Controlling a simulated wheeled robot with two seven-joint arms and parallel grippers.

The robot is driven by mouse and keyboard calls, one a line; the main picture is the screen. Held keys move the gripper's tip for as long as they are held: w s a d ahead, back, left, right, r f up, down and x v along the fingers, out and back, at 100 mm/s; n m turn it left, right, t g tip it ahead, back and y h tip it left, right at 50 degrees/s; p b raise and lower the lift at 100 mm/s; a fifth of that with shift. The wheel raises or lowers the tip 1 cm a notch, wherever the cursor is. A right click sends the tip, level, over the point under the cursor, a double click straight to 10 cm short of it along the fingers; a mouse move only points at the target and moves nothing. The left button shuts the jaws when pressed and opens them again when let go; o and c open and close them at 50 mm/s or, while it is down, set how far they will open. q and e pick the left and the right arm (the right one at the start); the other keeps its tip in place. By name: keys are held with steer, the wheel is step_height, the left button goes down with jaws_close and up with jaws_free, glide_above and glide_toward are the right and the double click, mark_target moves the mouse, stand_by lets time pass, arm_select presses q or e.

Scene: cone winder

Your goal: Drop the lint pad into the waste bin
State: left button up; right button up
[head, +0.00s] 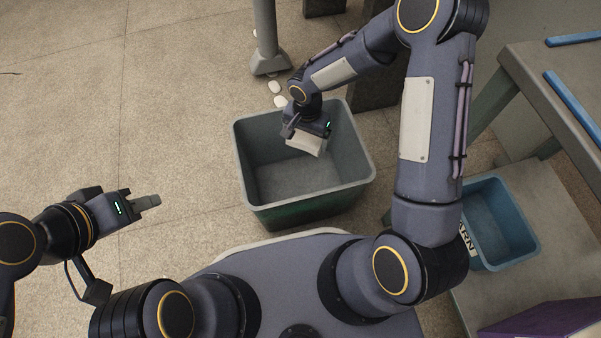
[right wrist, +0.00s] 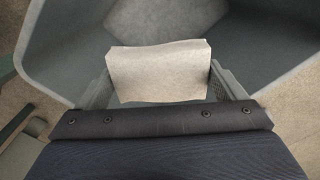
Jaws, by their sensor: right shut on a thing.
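The lint pad (head: 306,144) is a whitish, soft-looking block. My right gripper (head: 306,138) is shut on it and holds it over the opening of the waste bin (head: 250,190), a grey-green open bin on the floor. In the right wrist view the lint pad (right wrist: 160,72) sits between the two fingers, with the inside of the bin (right wrist: 60,60) beyond and below it. The bin floor that shows looks empty. My left gripper (head: 148,201) is at the left, away from the bin, over bare floor; its fingers look close together, but I cannot tell whether they are shut.
A blue bin (head: 500,225) labelled "ARN" in part stands at the right on a pale surface. A grey table (head: 530,75) with blue strips is at the upper right. A grey post (head: 267,45) stands behind the waste bin, with small white pieces (head: 275,87) near its foot. The left floor is clear.

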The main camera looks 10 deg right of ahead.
steer(key=shift+f+b, duration=0.6)
steer(key=shift+f, duration=0.9)
steer(key=o, duration=0.7)
steer(key=shift+r, duration=0.1)
step_height(320, 180, up, 7)
steer(key=p, duration=0.3)
steer(key=shift+r, duration=0.35)
